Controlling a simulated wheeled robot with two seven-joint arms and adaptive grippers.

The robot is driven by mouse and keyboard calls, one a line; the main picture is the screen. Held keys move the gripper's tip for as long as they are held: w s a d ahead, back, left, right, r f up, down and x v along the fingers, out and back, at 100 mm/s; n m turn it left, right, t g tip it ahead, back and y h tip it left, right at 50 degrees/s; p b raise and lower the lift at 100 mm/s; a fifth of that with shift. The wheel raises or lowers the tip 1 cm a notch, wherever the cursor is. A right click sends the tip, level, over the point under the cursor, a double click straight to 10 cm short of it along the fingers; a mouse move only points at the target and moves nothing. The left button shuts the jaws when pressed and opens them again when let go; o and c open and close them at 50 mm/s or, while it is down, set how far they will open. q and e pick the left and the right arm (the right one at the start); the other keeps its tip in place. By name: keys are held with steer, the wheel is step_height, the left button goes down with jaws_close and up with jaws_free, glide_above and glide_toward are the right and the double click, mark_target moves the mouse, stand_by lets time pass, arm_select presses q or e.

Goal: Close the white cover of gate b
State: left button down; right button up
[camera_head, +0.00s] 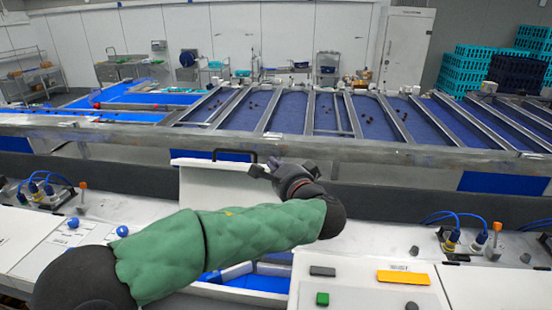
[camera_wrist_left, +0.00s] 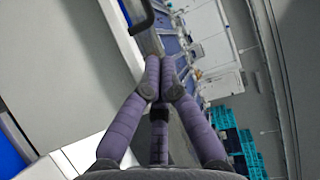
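The white cover (camera_head: 215,187) stands raised behind an opening, with a dark handle (camera_head: 235,152) on its top edge. The opening shows blue inside (camera_head: 262,281). My left arm reaches across in front of the cover. My left gripper (camera_head: 262,171) is at the right part of the cover, just below the handle's right end. In the left wrist view the fingers (camera_wrist_left: 161,62) come together at the tips, close to the dark handle (camera_wrist_left: 143,18). I cannot tell whether they touch the handle or cover. My right gripper is not in view.
A panel with an orange label (camera_head: 403,277), a green button (camera_head: 322,299) and grey knobs is at the front right. Blue cables and connectors (camera_head: 455,236) sit on both sides. A metal rail (camera_head: 400,150) and blue conveyor lanes (camera_head: 290,112) lie behind.

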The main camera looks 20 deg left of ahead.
mark_target(264, 166)
arm_select(q)
steer(key=p+x, duration=0.1)
steer(key=x, duration=0.6)
steer(key=shift+w+f+p, duration=0.1)
steer(key=shift+w+p, duration=0.1)
steer(key=shift+p, duration=0.2)
steer(key=shift+w+a, duration=0.35)
steer(key=shift+a, duration=0.05)
steer(key=shift+w+a+f, duration=0.1)
steer(key=shift+w, duration=0.1)
steer(key=shift+s, duration=0.1)
